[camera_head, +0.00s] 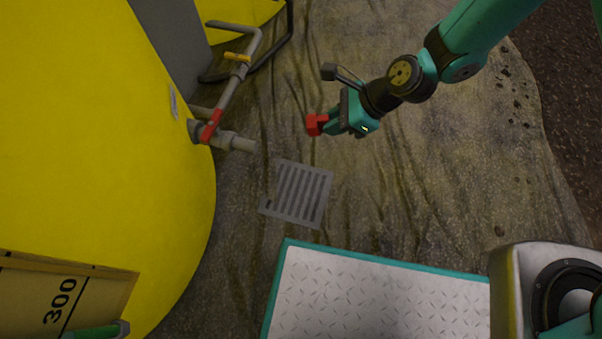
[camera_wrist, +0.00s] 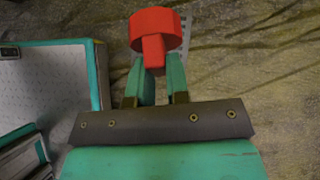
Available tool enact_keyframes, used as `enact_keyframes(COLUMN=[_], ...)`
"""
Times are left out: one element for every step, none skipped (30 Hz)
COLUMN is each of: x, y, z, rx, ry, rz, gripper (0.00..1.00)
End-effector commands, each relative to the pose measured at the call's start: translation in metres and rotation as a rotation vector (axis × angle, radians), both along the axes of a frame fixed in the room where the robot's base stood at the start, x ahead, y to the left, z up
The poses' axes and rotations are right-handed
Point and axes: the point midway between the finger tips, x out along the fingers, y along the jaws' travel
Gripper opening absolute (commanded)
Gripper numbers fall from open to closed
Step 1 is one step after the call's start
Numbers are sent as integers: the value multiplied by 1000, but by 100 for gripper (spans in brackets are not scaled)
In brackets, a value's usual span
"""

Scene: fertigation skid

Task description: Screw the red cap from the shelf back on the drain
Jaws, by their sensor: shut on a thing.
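The red cap (camera_head: 316,124) is held at the tips of my gripper (camera_head: 331,121), in the air to the right of the drain. In the wrist view the red cap (camera_wrist: 155,32) shows its round body and a narrower stub between the fingers of my gripper (camera_wrist: 160,68), which are shut on it. The drain pipe (camera_head: 238,143) is a short grey stub at the yellow tank's side, with its open end towards the cap. A clear gap lies between cap and pipe.
The yellow tank (camera_head: 100,130) fills the left. A grey pipe with a yellow handle (camera_head: 238,57) rises behind the drain. A floor grate (camera_head: 298,193) lies below. My platform occupies the bottom. The floor between gripper and drain is clear.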

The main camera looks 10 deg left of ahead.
Motion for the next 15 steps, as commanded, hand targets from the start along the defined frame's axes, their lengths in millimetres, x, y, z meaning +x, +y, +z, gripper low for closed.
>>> enact_keyframes(x=[-9, -13, -17, -21, -24, -28, -31, -33, -36, -38, -39, -41, -42, -43, -44], y=[9, 15, 21, 26, 31, 37, 41, 44, 48, 51, 53, 55, 57, 58, 60], z=[-39, -49, -61, -69, -77, -86, -92, -97, -103, -106, -109, -112, -114, -115, -116], rx=[43, 71, 104, 127, 149, 176, 193, 209, 228, 239, 249, 260, 267, 272, 277], ry=[13, 15, 18, 18, 19, 18, 18, 18, 15, 14, 14, 13, 12, 11, 10], rz=[-41, -67, -97, -117, -134, -157, -170, -181, -196, -203, -210, -218, -221, -224, -229], gripper=[0, 0, 0, 0, 0, 0, 0, 0, 0, 0, 0, 0, 0, 0, 0])
